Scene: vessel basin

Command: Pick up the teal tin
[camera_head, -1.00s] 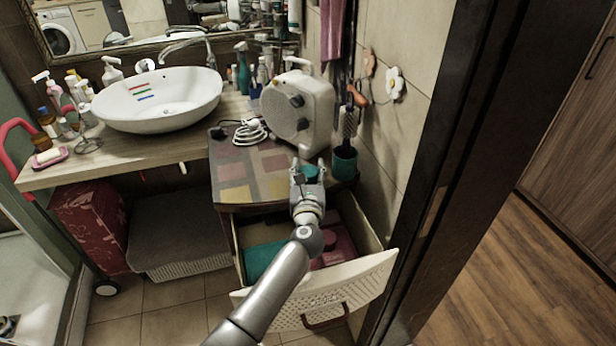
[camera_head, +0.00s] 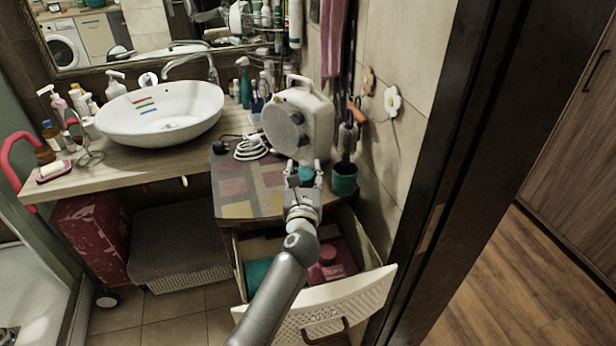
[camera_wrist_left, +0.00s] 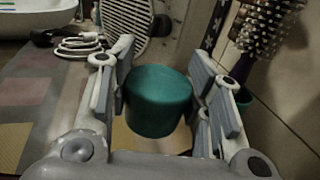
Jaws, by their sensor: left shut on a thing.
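The teal tin (camera_head: 306,174) is a small round canister above the right part of the patterned cabinet top (camera_head: 239,205), in front of the white heater. In the left wrist view the tin (camera_wrist_left: 158,101) stands upright between both fingers. My left gripper (camera_head: 305,177) is shut on its sides; it also shows in the left wrist view (camera_wrist_left: 162,75). The gripper hides part of the tin in the head view. I cannot tell whether the tin's base touches the cabinet top. My right gripper is not in view.
The white heater (camera_head: 297,122) and its coiled cable (camera_head: 251,148) are close by. A teal cup (camera_head: 344,180) holding a brush stands to the right, near the wall. Below, the drawer (camera_head: 330,308) is open under my arm. The sink (camera_head: 160,113) is at left.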

